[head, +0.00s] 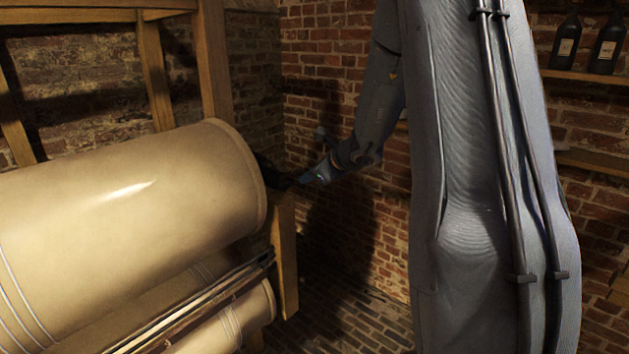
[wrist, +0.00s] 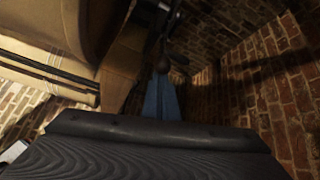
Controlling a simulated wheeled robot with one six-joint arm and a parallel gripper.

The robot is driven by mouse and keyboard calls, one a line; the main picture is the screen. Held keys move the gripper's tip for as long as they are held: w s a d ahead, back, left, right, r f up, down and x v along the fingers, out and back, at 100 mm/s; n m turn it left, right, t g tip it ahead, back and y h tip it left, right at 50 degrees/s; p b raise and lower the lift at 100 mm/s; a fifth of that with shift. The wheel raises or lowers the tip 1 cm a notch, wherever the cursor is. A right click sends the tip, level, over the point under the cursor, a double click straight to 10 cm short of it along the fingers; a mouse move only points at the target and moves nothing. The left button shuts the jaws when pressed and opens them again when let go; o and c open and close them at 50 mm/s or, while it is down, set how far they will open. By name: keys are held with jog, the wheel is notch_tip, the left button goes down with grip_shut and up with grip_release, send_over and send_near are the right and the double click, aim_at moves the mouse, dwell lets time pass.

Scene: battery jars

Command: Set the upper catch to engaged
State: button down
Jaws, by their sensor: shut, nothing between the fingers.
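My gripper (head: 304,180) is at the end of the large upper jar (head: 130,190), just right of its rim in the head view. In the wrist view its blue fingers (wrist: 162,90) are shut and empty. A dark rounded knob (wrist: 179,60) shows just past the fingertips, with dark metal parts behind it. It may belong to the upper catch, but I cannot tell for sure. I cannot tell whether the fingers touch it. A dark part (head: 272,174) beside the jar's end shows in the head view. The catch's setting cannot be read in either view.
A wooden post (head: 285,255) stands below my gripper, and a lower jar (head: 235,320) lies under the upper one. Dark rails (head: 190,305) run between the jars. A brick wall (head: 330,60) is behind. Dark bottles (head: 565,42) stand on a shelf at right.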

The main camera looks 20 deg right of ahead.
jog(key=shift+w+r, duration=0.3)
jog(key=shift+r, duration=0.5)
notch_tip(320, 180, down, 4)
jog(key=s+d+b, duration=0.1)
jog(key=d+b, duration=0.1)
jog(key=b, duration=0.2)
jog(key=r+v, duration=0.1)
jog(key=v, duration=0.9)
jog(key=shift+w+a+b, duration=0.2)
jog(key=shift+w+b, duration=0.05)
jog(key=shift+b, duration=0.1)
